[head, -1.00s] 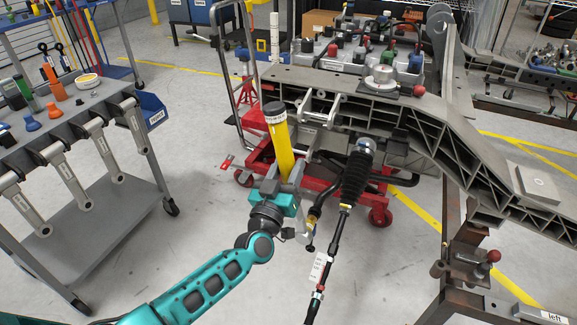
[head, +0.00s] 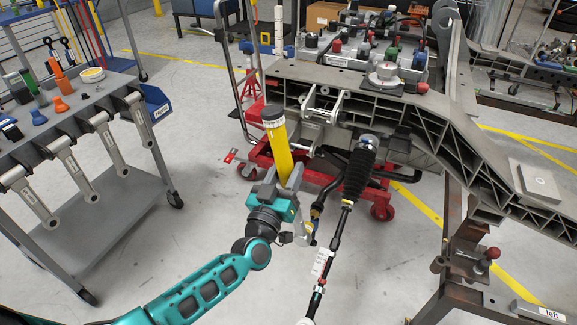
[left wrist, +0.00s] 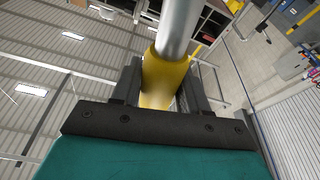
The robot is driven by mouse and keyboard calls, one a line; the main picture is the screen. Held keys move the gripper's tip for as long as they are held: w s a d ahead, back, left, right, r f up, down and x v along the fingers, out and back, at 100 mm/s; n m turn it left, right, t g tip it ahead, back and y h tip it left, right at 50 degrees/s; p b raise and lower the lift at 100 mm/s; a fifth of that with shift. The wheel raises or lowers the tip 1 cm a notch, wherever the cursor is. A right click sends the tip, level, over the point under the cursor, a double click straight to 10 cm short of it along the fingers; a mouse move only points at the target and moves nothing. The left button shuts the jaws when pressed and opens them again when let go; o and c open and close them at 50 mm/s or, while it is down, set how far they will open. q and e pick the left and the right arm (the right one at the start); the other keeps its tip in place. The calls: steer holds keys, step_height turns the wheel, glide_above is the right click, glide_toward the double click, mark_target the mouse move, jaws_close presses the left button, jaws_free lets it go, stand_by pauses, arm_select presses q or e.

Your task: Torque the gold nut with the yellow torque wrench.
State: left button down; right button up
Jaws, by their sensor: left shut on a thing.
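The yellow torque wrench (head: 279,147) shows in the head view with its dark cap end up, tilted slightly. My left gripper (head: 283,187) is shut on it near its lower visible part. In the left wrist view the yellow handle (left wrist: 162,82) and a silver shaft (left wrist: 178,30) stand between the dark fingers. A black ribbed boot with a shaft (head: 357,175) hangs from the grey chassis (head: 470,168), just right of the gripper and apart from it. I cannot make out the gold nut clearly. My right gripper is not in view.
A red wheeled jack (head: 383,211) sits under the chassis. A rusty stand (head: 462,265) is at the right. The floor between cart and chassis is clear.

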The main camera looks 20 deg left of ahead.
mark_target(283, 174)
arm_select(q)
steer(key=shift+s+r+p, duration=0.15)
steer(key=shift+s+p, duration=0.25)
steer(key=shift+s, duration=0.45)
steer(key=shift+s+r+p, duration=0.15)
steer(key=shift+s+p, duration=0.2)
steer(key=shift+s, duration=0.45)
steer(key=shift+w, duration=0.15)
